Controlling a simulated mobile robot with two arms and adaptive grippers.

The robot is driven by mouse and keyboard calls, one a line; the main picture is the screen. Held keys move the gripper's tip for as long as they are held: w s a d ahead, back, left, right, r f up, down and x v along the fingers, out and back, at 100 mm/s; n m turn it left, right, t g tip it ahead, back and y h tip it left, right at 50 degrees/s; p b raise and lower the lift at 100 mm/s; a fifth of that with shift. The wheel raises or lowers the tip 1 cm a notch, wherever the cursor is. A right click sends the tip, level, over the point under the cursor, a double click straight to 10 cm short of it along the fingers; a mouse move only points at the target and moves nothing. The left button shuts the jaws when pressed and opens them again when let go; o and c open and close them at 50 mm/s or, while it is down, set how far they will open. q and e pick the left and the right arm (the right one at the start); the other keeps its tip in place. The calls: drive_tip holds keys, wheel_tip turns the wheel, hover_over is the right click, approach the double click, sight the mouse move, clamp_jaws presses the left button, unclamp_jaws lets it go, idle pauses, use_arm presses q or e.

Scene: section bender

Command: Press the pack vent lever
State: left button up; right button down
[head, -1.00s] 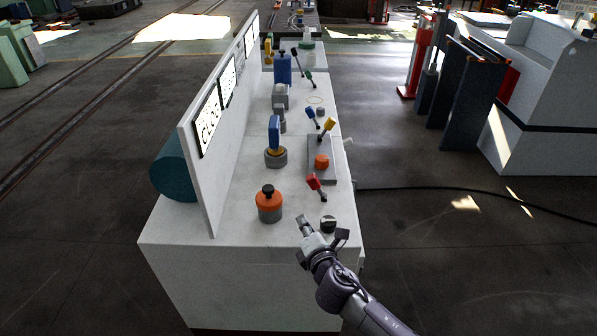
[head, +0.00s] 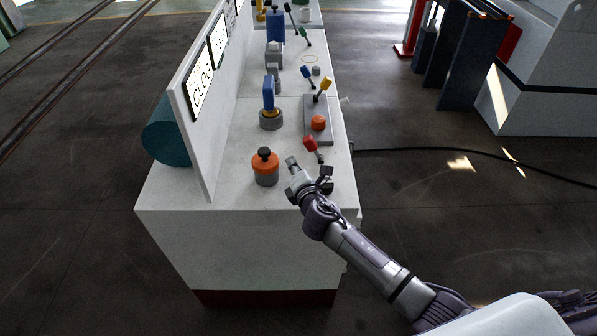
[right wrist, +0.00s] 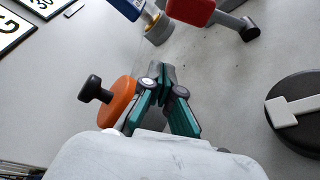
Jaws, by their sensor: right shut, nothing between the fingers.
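Several levers stand on the white bench; no readable label shows which one is the pack vent lever. A red-handled lever (head: 310,144) is nearest my right gripper and also shows at the top of the right wrist view (right wrist: 190,9). Farther back are a yellow-handled lever (head: 323,86), a blue-handled one (head: 307,74) and a green-handled one (head: 304,37). My right gripper (head: 291,160) is shut and empty above the bench, short of the red lever and apart from it. Its closed fingertips show in the right wrist view (right wrist: 160,72). My left gripper is not in view.
An orange knob on a grey base (head: 265,164) stands just left of the gripper. A black rotary knob (right wrist: 297,110) is at its right. A blue-handled valve (head: 269,100) and an orange button (head: 318,123) stand beyond. A signed upright panel (head: 190,115) borders the bench's left.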

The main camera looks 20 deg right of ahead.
sight(314, 149)
drive_tip(key=w, duration=0.4)
drive_tip(key=shift+f+b, duration=0.3)
drive_tip(key=shift+f, duration=0.05)
drive_tip(key=d+r+p, duration=0.1)
drive_tip(key=d+p, duration=0.1)
drive_tip(key=shift+s+d+r, duration=0.35)
drive_tip(key=shift+d+r, duration=0.05)
drive_tip(key=shift+s+d+r, duration=0.1)
drive_tip(key=shift+s+d, duration=0.05)
drive_tip(key=shift+d, duration=0.15)
